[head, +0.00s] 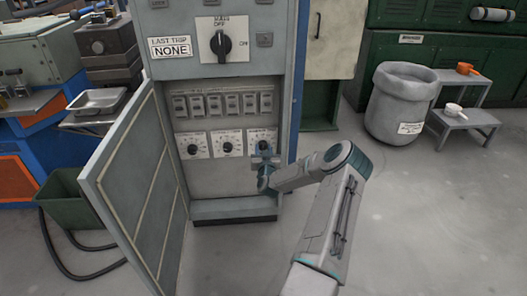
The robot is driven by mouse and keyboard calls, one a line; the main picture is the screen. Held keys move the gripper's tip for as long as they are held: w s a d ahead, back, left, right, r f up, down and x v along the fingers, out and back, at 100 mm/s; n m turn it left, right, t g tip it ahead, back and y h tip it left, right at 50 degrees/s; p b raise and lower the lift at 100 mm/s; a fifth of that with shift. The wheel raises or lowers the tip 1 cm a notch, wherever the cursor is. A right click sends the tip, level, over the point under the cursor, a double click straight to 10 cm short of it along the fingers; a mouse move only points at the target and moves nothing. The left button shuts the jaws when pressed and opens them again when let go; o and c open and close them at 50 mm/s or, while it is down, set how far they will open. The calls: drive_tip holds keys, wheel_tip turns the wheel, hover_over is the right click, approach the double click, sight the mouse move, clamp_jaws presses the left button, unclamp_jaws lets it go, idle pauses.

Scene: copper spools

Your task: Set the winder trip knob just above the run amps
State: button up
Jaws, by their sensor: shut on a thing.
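A grey electrical cabinet (203,86) stands with its lower door (136,190) swung open to the left. Inside is a row of three white dial plates with black knobs: a left knob (193,149), a middle knob (227,147) and a right knob (263,146). The dial markings and labels are too small to read. My gripper (264,156) is at the right dial, shut on the right knob; the fingers and wrist hide most of that knob and the dial's lower part.
Several small breakers (215,105) sit in a row above the dials. A large rotary switch (221,43) and a "LAST TRIP NONE" plate (170,47) are higher up. A grey bin (398,100) and a step stand (462,118) are at right. Floor in front is clear.

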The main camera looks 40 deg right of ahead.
drive_tip(key=shift+m+b, duration=0.85)
drive_tip(key=shift+m, duration=1.65)
drive_tip(key=o, duration=1)
drive_tip(key=p+v, duration=0.3)
drive_tip(key=v, duration=1.1)
drive_tip(key=shift+p, duration=0.4)
